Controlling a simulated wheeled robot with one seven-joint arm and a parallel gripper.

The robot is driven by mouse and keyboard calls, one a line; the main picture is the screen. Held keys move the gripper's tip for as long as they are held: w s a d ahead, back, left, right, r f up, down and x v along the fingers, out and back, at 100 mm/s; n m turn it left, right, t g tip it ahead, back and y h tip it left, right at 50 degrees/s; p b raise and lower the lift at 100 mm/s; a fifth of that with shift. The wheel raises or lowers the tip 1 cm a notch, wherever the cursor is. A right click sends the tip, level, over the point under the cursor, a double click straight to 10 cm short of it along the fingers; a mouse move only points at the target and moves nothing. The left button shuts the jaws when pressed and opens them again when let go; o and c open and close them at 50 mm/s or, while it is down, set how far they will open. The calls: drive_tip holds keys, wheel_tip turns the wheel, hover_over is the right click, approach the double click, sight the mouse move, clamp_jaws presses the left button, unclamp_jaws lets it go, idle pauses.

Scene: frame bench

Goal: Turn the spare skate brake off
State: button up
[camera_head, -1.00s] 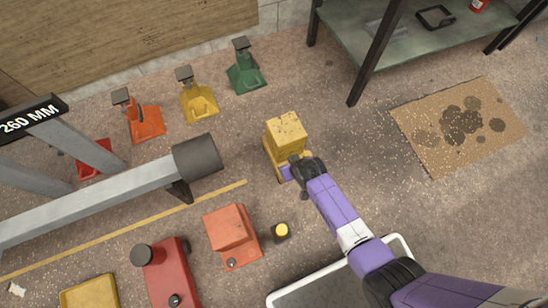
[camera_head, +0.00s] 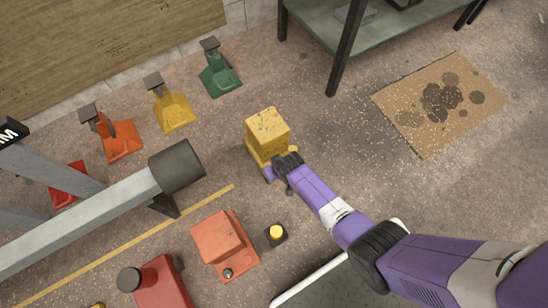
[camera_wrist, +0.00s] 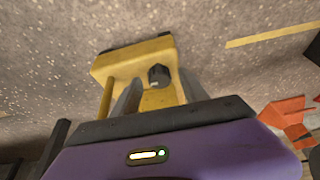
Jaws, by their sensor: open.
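A yellow block-shaped skate (camera_head: 267,127) stands on the floor in the middle of the head view. In the wrist view its yellow body (camera_wrist: 135,60) fills the middle, with a dark round knob (camera_wrist: 159,75) on its near side. I take this knob for the brake; no label shows which skate is the spare. My gripper (camera_wrist: 158,78) is open, with one finger on each side of the knob in the picture. I cannot tell whether the fingers touch it. In the head view my wrist hides the fingertips and the knob.
An orange skate with a knob (camera_head: 222,240) and a small yellow-topped button box (camera_head: 276,235) stand nearby. Several jack stands, including a green one (camera_head: 219,75), line the wall. A grey beam (camera_head: 90,225) lies left.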

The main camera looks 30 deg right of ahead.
clamp_jaws()
